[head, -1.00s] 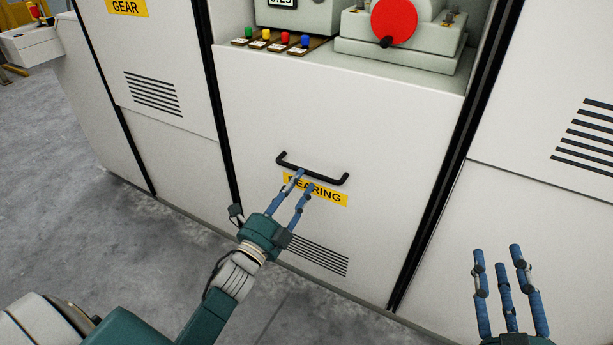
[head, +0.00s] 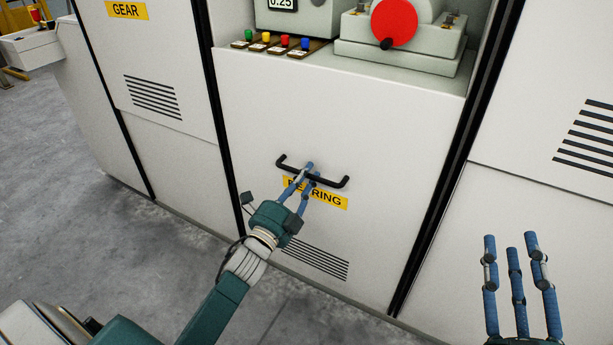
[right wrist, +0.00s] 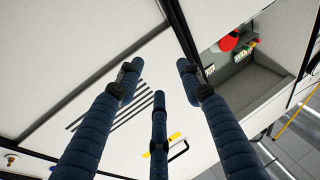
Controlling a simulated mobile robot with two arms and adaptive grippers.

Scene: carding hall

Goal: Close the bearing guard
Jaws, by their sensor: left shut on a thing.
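The bearing guard (head: 330,115) is a white panel low in the machine front, with vent slots and a yellow BEARING label (head: 330,197). Its black bar handle (head: 289,166) sits just above the label. My left gripper (head: 310,172) is shut on the middle of the handle, its fingers hiding part of the bar and label. Above the guard's top edge, the bay is uncovered. My right gripper (head: 510,240) is open and empty at the lower right, apart from the panels. The handle also shows in the right wrist view (right wrist: 179,151), beyond the right fingers.
In the open bay are a red disc (head: 394,23) on a grey housing, a display box (head: 295,14) and several coloured knobs. A GEAR panel (head: 150,65) stands to the left and another slotted panel (head: 555,120) to the right. Grey floor (head: 60,180) is clear at left.

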